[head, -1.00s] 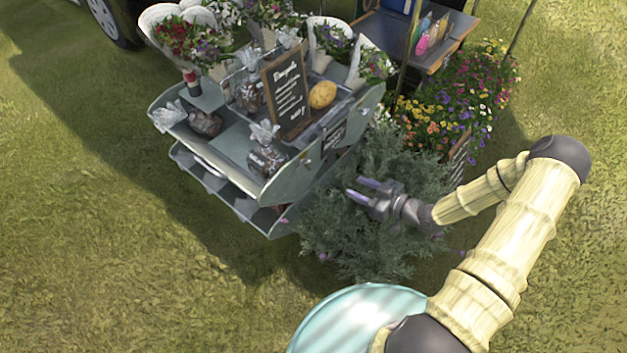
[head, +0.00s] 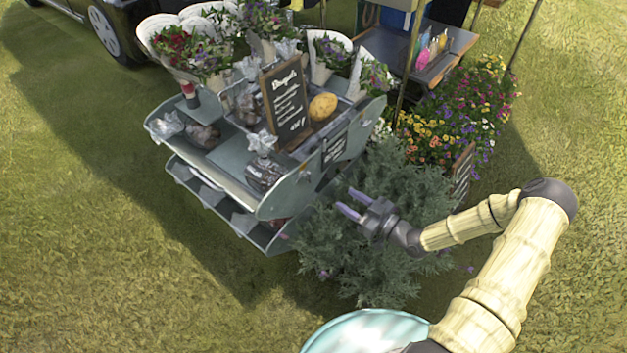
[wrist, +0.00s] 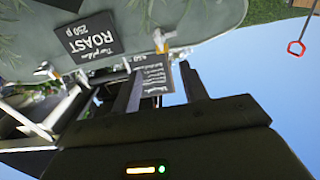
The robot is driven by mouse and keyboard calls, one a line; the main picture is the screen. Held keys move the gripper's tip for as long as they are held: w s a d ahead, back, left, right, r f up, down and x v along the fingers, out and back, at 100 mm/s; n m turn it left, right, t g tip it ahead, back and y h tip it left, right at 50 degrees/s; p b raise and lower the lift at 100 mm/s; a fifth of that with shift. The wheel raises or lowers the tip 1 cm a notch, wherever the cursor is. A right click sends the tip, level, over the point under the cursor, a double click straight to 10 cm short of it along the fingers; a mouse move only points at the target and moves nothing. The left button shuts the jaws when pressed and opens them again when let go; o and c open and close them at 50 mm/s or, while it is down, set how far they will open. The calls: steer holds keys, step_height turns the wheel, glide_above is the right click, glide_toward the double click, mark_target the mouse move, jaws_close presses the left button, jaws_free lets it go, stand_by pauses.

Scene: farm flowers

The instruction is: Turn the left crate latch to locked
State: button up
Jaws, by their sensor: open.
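The grey tiered crate stand (head: 285,195) is at the centre left of the head view, its curved end panel facing my gripper. My gripper (head: 350,201) is open and empty, just right of that panel, with its fingers pointing left toward it and a gap between. In the wrist view the grey panel (wrist: 215,25) fills the upper part. A small pale latch-like fitting (wrist: 160,40) sits on its edge, and another (wrist: 44,70) is farther left. Which one is the left latch, and how either is turned, I cannot tell.
A leafy grey-green bush (head: 370,260) is under and around my gripper. A flower bed (head: 455,120) and a wooden table (head: 440,45) lie behind it. A chalkboard (head: 287,100) stands on the stand. A red hexagonal ring (wrist: 296,48) shows in the wrist view. Open grass is in front.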

mark_target(307, 175)
steer(key=b+x, duration=0.4)
steer(key=x, duration=0.9)
steer(key=shift+w+a, duration=0.25)
steer(key=shift+a, duration=0.05)
steer(key=shift+c, duration=0.4)
steer(key=c, duration=0.9)
steer(key=shift+o, duration=0.2)
